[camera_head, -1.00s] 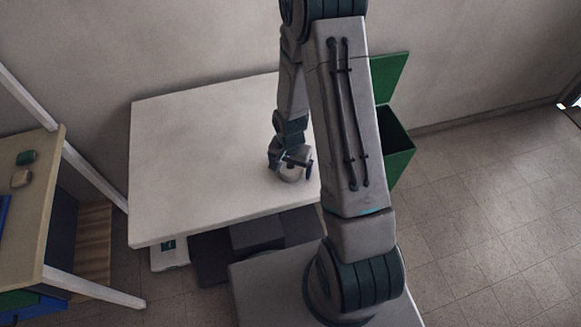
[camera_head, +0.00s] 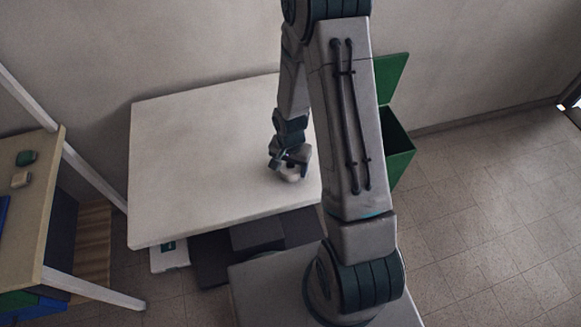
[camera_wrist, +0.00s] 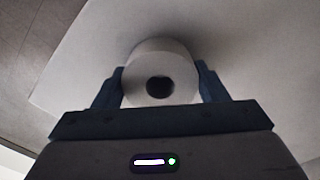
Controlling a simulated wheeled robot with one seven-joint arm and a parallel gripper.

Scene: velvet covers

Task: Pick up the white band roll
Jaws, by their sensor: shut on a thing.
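The white band roll (camera_wrist: 158,57) is a pale cylinder with a dark round hole in its end facing the wrist camera. It sits between the two blue fingers of my gripper (camera_wrist: 160,88), which is shut on it. In the head view my gripper (camera_head: 290,165) is low over the right part of the white table (camera_head: 200,160), with the roll (camera_head: 291,176) just under it. I cannot tell whether the roll still touches the table top.
A green bin (camera_head: 400,145) with its lid raised stands right of the table, partly behind my arm. A shelf (camera_head: 30,200) at left holds a green item (camera_head: 27,158) and a beige item (camera_head: 21,179). The rest of the white table is bare.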

